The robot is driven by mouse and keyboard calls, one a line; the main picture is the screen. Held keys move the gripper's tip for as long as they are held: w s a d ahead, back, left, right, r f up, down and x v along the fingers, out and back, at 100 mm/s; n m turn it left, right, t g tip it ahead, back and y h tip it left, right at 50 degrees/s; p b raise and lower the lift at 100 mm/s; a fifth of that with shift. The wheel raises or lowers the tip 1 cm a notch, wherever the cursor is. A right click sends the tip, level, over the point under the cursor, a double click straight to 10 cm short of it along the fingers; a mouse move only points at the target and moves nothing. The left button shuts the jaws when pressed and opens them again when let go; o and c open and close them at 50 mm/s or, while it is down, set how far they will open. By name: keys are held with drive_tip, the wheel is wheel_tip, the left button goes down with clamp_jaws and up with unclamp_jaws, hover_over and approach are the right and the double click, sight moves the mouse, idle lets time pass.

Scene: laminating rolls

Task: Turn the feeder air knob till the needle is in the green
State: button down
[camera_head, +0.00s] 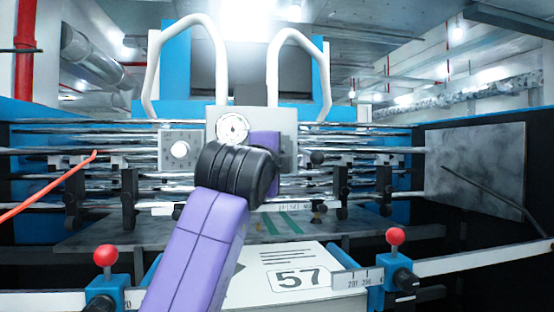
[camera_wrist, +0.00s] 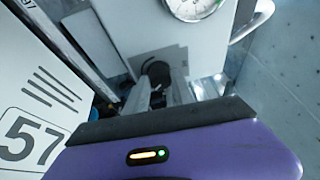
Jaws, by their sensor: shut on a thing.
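The air gauge (camera_head: 232,127) is a round white dial on a pale grey panel (camera_head: 284,115). In the head view its needle is too small to read against the green. In the wrist view the gauge (camera_wrist: 196,4) is cut off by the top edge, with a little green on its face. Below it is a black knob (camera_wrist: 155,67) on the panel. My gripper (camera_wrist: 163,88) is shut on this knob, one finger at each side. In the head view my arm hides the knob and fingertips.
A small black ball knob (camera_head: 317,157) is right of my arm. Metal rods cross behind. A paper stack marked 57 (camera_head: 300,278) lies in front, between red-topped stops (camera_head: 105,256) (camera_head: 395,237).

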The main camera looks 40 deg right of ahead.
drive_tip(key=c, duration=1.1)
unclamp_jaws()
drive_tip(key=shift+a, duration=0.1)
drive_tip(key=v, duration=0.7)
drive_tip(key=shift+s+a+b, duration=0.25)
drive_tip(key=shift+b, duration=0.1)
